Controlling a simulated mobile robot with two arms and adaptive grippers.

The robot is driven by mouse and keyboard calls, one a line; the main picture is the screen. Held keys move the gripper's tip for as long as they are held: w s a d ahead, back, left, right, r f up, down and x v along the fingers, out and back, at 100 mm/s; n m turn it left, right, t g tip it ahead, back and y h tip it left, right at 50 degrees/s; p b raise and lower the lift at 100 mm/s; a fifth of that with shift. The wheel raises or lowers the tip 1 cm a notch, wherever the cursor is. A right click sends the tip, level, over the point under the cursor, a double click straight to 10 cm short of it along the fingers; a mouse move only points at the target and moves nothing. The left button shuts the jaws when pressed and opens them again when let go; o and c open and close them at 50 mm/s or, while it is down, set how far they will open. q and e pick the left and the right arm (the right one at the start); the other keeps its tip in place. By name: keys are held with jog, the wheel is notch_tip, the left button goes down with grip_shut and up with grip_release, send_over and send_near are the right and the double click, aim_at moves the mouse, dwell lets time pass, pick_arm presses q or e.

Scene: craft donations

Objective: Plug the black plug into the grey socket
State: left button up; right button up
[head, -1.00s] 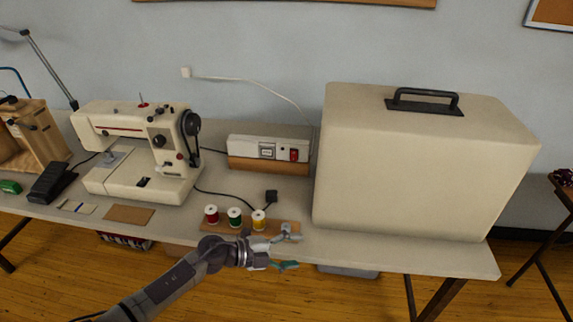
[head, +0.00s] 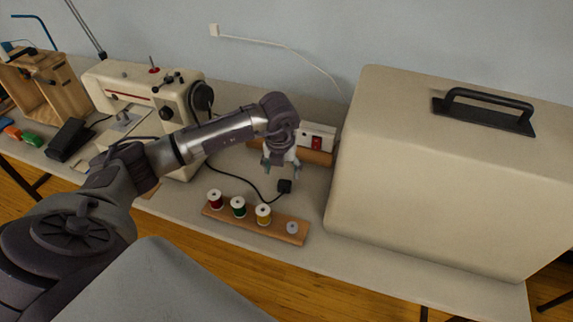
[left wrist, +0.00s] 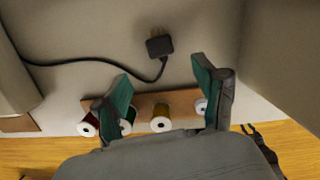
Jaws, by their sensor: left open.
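The black plug (head: 285,186) lies on the table with its cord running left toward the sewing machine. In the left wrist view the plug (left wrist: 159,46) lies beyond my fingertips, its metal prongs pointing away from the spools. My left gripper (head: 281,167) is open and empty above the table near the plug, apart from it. Its teal-padded fingers also show in the left wrist view (left wrist: 164,82). The white outlet box (head: 319,136) with a red switch stands behind; my gripper hides its left part, and I cannot see the grey socket now. My right gripper is not identifiable.
A wooden board (head: 245,224) with red, green and yellow thread spools lies before the plug. A large cream case (head: 430,170) stands close on the right. The sewing machine (head: 150,90) is left, partly behind my arm. A small dark shape (left wrist: 258,138) is unclear.

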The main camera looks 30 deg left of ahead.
aim_at(284, 185)
pick_arm(q)
jog(key=f, duration=0.1)
jog(key=f+b, duration=0.1)
jog(key=f, duration=0.1)
jog(key=shift+w+f+b, duration=0.25)
jog(key=shift+b, duration=0.15)
jog(key=f+b, duration=0.2)
jog(key=f, duration=0.1)
jog(key=f+b, duration=0.1)
jog(key=shift+w+a+f+b, duration=0.15)
jog(key=shift+w+f+b, duration=0.1)
jog(key=shift+w+b, duration=0.15)
jog(key=shift+w+f+b, duration=0.15)
jog(key=shift+f+b, duration=0.25)
jog(key=shift+f, duration=0.25)
pick_arm(e)
notch_tip(284, 185, down, 7)
jog(key=shift+w, duration=0.3)
jog(key=shift+s+f, duration=0.1)
jog(key=shift+s, duration=0.2)
pick_arm(q)
jog(key=shift+c, duration=0.4)
jog(key=c, duration=1)
